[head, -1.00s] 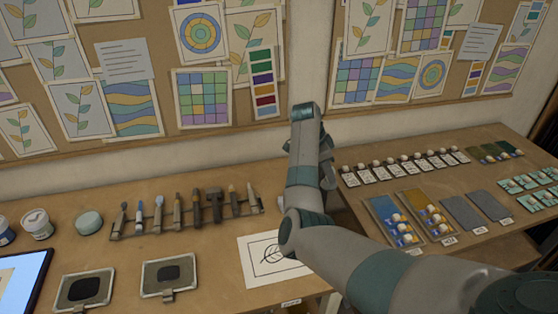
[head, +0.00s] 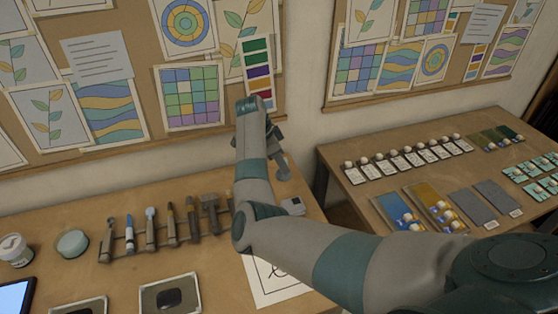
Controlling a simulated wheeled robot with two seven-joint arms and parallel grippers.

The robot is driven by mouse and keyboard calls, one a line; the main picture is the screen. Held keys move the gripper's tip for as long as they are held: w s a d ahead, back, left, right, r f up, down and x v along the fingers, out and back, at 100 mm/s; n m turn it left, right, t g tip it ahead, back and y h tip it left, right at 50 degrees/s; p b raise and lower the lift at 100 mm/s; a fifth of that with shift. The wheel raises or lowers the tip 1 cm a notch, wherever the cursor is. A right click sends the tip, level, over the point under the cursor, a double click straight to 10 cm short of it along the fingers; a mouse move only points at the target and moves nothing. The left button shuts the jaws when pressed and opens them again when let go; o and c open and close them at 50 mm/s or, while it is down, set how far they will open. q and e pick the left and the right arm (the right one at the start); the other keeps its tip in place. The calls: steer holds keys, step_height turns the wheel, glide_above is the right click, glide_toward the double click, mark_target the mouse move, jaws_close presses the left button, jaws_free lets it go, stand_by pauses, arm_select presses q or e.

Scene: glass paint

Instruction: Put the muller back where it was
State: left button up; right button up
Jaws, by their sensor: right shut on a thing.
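My right gripper (head: 275,137) is over the right end of the left table, close to the wall, and partly hidden behind my own forearm. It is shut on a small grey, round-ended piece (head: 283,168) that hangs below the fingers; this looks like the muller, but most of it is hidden. It appears held above the table. A small light grey block (head: 292,206) with a dark spot lies on the table below it; I cannot tell what it is. My left gripper is not in view.
A rack of several upright-handled tools (head: 170,225) lies left of my arm. A white sheet with a drawing (head: 275,285) lies in front. The right table (head: 350,205) holds paint cards and sample panels.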

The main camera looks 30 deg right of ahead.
mark_target(279, 175)
steer(key=shift+s+r, duration=0.1)
steer(key=shift+f+b, duration=0.9)
steer(key=shift+f, duration=0.25)
steer(key=shift+f+b, duration=0.6)
steer(key=shift+f, duration=0.1)
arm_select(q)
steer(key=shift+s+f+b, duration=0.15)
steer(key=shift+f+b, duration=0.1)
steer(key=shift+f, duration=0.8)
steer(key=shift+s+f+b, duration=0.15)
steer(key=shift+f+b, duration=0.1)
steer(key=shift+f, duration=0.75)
arm_select(e)
steer(key=shift+f, duration=0.65)
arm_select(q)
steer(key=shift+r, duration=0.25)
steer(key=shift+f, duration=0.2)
arm_select(e)
steer(key=shift+a+f, duration=0.15)
steer(key=shift+f, duration=0.45)
steer(key=o, duration=1)
